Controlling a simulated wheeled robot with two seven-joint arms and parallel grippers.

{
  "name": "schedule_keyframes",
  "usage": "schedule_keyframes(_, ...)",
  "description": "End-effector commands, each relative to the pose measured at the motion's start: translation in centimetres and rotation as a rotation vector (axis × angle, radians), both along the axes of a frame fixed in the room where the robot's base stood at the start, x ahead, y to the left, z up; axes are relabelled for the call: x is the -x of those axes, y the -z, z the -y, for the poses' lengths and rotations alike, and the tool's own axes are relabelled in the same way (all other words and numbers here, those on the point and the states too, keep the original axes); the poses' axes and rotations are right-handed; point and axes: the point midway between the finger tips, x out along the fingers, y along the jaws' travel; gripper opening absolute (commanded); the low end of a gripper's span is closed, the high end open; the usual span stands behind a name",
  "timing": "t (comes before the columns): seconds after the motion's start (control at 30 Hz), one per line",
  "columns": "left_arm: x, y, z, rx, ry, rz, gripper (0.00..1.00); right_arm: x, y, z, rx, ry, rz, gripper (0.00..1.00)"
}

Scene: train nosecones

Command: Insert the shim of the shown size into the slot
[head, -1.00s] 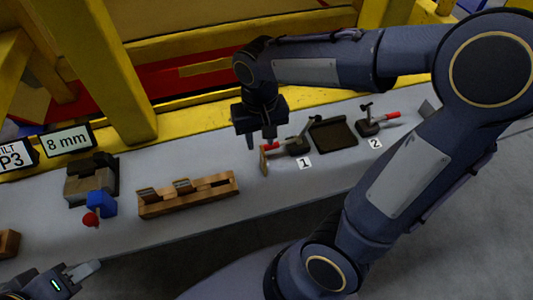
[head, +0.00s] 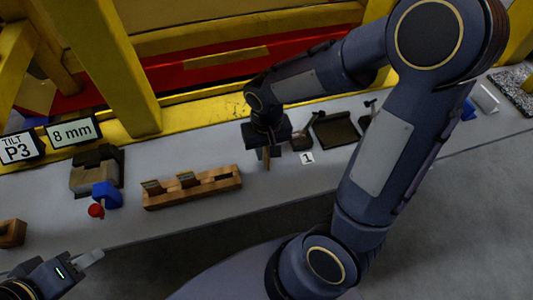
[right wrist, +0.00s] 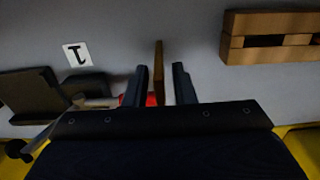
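A thin brown upright plate, seemingly a shim (head: 267,164), stands by the clamp marked 1. My right gripper (head: 262,154) is down over it. In the right wrist view the shim (right wrist: 158,68) stands between the two fingers (right wrist: 161,82), with a visible gap on each side, so the gripper is open around it. A wooden rack (head: 205,194) holds two more dark-topped shims (head: 152,186) in the head view. A sign (head: 73,132) reads "8 mm". My left gripper (head: 82,264) is at the lower left; its finger opening is unclear. I cannot tell which opening is the slot.
A second sign (head: 17,148) reads "TILT P3". A tan-and-dark block fixture (head: 96,172) stands behind a blue block (head: 107,194) with a red ball (head: 96,210). A dark tray (head: 336,131) lies right of clamp 1 (head: 303,140). The table front is mostly clear.

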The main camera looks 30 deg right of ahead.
Motion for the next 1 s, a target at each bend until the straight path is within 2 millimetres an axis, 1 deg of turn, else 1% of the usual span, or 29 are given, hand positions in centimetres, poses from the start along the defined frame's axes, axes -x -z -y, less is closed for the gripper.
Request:
schedule_keyframes(0.03,0.0,0.0,0.0,0.0,0.0,0.0,0.36,0.0,0.0,0.0,0.0,0.0,0.0,0.17)
schedule_keyframes(0.17,0.0,0.0,0.0,0.0,0.0,0.0,0.36,0.0,0.0,0.0,0.0,0.0,0.0,0.0)
schedule_keyframes(0.53,0.0,0.0,0.0,0.0,0.0,0.0,0.36,0.0,-0.1,0.0,-0.001,0.0,0.001,0.0)
schedule_keyframes(0.67,0.0,0.0,0.0,0.0,0.0,0.0,0.36,-0.1,-0.4,0.0,-0.001,0.0,0.002,0.0)
schedule_keyframes(0.77,0.0,-0.1,0.0,0.0,0.0,0.0,0.36,-0.1,-1.2,0.0,-0.001,0.0,0.004,0.0)
schedule_keyframes(0.9,0.0,-0.2,0.0,0.0,0.0,0.0,0.36,-0.1,-3.3,0.0,-0.001,-0.001,0.008,0.0)
schedule_keyframes(0.97,0.0,0.0,0.0,0.0,0.0,0.0,0.36,0.6,-4.2,-0.6,-0.002,-0.004,0.008,0.0)
schedule_keyframes(1.0,0.0,0.1,0.0,0.0,0.0,0.0,0.36,1.2,-5.0,-1.0,-0.003,-0.006,0.01,0.0)
